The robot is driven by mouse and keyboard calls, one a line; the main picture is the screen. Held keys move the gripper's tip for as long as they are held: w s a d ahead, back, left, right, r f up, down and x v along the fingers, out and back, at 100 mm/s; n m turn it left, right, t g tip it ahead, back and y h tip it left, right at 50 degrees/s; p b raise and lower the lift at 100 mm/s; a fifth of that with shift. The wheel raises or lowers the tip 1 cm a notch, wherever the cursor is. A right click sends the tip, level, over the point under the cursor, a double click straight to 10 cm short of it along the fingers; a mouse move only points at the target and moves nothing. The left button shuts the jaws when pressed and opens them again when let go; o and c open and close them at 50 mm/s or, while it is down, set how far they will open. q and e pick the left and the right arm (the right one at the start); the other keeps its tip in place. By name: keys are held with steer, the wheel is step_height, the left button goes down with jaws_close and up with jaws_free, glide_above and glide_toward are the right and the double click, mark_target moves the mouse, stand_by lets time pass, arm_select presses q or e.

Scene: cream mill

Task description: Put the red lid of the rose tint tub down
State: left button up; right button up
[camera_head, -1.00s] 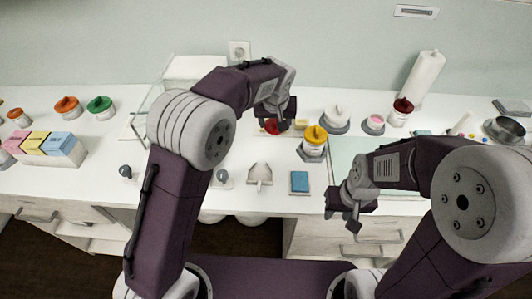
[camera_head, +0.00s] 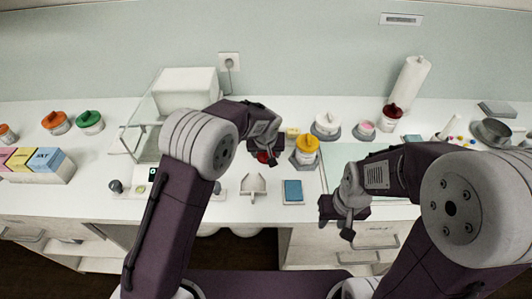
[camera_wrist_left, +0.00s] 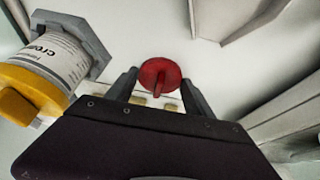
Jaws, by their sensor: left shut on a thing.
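The red lid (camera_head: 263,157) is held in my left gripper (camera_head: 266,152), low over the counter, left of a yellow-lidded tub (camera_head: 306,150). In the left wrist view the round red lid (camera_wrist_left: 160,75) with its raised grip sits between the two dark fingertips (camera_wrist_left: 158,88). I cannot tell whether the lid touches the counter. An open tub with pink contents (camera_head: 365,128), which looks like the rose tint tub, stands on a grey base further right. My right gripper (camera_head: 338,220) hangs over the counter's front edge, with no object visible in it; its opening is unclear.
The yellow-lidded tub (camera_wrist_left: 45,75) is close beside the left gripper. A white scoop-shaped holder (camera_head: 253,185) and a blue pad (camera_head: 293,191) lie in front. A white-lidded tub (camera_head: 326,124) and a dark-red-lidded tub (camera_head: 393,116) stand behind. A glass-sided box (camera_head: 185,90) stands at back left.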

arm_select(q)
steer(key=shift+s+f, duration=0.1)
steer(key=shift+f, duration=0.1)
steer(key=o, duration=1.3)
steer(key=shift+r, duration=0.1)
steer(key=shift+r, duration=0.45)
steer(key=v, duration=1.1)
steer(key=shift+s+r, duration=0.15)
steer(key=shift+s, duration=0.05)
